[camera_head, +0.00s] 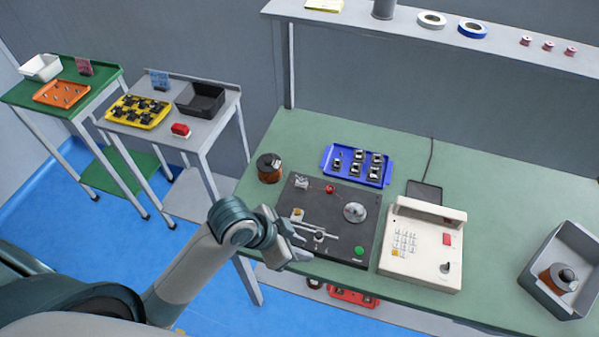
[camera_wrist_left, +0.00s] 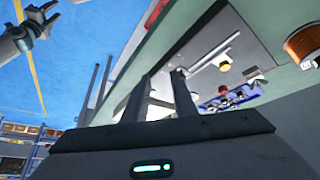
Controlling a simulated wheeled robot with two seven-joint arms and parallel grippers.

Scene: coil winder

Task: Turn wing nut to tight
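The dark winder board (camera_head: 345,205) lies on the green table, with a metal disc (camera_head: 355,212), a rod across its front, and small fittings. A small metal fitting (camera_head: 319,236) by the rod may be the wing nut; it is too small to tell. My left gripper (camera_head: 298,243) is at the board's front left edge, just left of that fitting, with no visible contact. In the left wrist view its fingers (camera_wrist_left: 167,98) stand apart with nothing between them. My right gripper (camera_wrist_left: 40,14) shows small at that view's top left, its prongs apart and empty.
A copper spool (camera_head: 269,168) stands left of the board, a blue parts tray (camera_head: 327,164) behind it, and a white keypad box (camera_head: 420,265) right of it. A grey bin (camera_head: 538,284) holds another spool. Green table between the keypad box and bin is clear.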

